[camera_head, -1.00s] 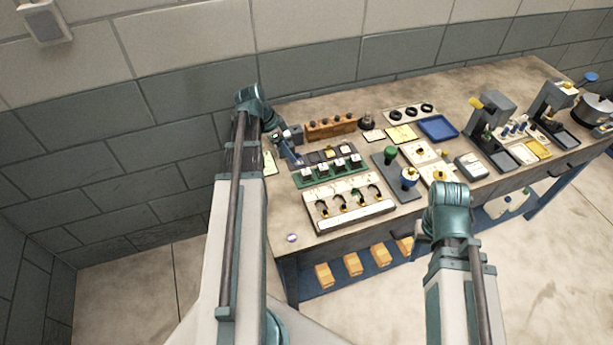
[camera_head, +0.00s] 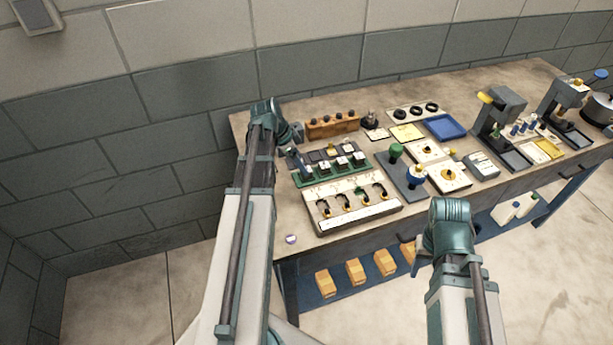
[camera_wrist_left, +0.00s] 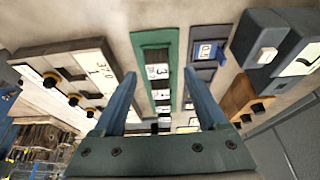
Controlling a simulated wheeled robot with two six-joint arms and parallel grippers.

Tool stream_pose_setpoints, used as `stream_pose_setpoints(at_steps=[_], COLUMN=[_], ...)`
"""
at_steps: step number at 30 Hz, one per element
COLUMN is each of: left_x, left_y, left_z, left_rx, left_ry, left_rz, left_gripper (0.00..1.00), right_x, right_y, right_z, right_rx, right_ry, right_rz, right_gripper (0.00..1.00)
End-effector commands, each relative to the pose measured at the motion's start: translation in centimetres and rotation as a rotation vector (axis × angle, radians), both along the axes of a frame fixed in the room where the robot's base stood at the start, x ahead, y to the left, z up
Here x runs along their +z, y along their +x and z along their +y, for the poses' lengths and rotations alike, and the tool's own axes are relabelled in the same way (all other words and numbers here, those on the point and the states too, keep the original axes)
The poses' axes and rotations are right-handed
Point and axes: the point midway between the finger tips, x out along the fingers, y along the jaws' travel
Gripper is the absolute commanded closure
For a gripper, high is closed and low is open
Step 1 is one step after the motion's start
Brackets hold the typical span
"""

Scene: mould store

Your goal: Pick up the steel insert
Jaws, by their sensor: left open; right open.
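I cannot single out a steel insert for sure. A green rack (camera_head: 332,168) on the bench holds several blocks with white tops. It also shows in the left wrist view (camera_wrist_left: 153,42), running between my fingers. Behind it lies a dark grey tray (camera_head: 322,154) with small pale pieces; it shows in the left wrist view (camera_wrist_left: 203,73) right of the rack. My left gripper (camera_wrist_left: 163,78) is open, its blue fingers apart over the rack's left end, with nothing clearly held. In the head view it (camera_head: 302,165) is partly hidden by its arm. My right gripper does not show, only its arm.
A white board with dark rings (camera_head: 350,205) lies in front of the rack. A wooden peg block (camera_head: 332,126) stands behind. Right are a grey plate with green and blue knobs (camera_head: 402,178), a blue tray (camera_head: 445,126) and presses (camera_head: 500,115). The front left corner is mostly clear.

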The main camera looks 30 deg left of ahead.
Motion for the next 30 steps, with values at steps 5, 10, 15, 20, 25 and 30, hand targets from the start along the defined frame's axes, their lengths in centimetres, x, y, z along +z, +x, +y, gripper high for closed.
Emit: stream_pose_setpoints(at_steps=[5, 10, 15, 20, 25, 30], left_x=[-2.8, -3.7, -3.5, -3.5, -3.5, -3.5], left_y=[0.6, 1.0, 1.0, 1.0, 1.0, 1.0], left_z=[-1.0, -1.3, -1.3, -1.3, -1.3, -1.3], left_rx=[-0.002, -0.001, 0.0, 0.0, 0.0, 0.0], left_ry=[0.001, 0.0, 0.0, 0.0, 0.0, 0.0], left_rz=[0.0, 0.0, 0.0, 0.0, 0.0, 0.0], left_gripper=[0.25, 0.25, 0.25, 0.47, 0.77, 1.0], right_x=[-2.8, -3.7, -3.5, -3.5, -3.5, -3.5], right_y=[0.0, 0.0, 0.0, 0.0, 0.0, 0.0], right_z=[0.0, 0.0, 0.0, 0.0, 0.0, 0.0], right_rx=[0.0, 0.0, 0.0, 0.0, 0.0, 0.0], right_ry=[0.0, 0.0, 0.0, 0.0, 0.0, 0.0], right_rz=[0.0, 0.0, 0.0, 0.0, 0.0, 0.0], right_gripper=[0.5, 0.5, 0.5, 0.5, 0.5, 0.5])
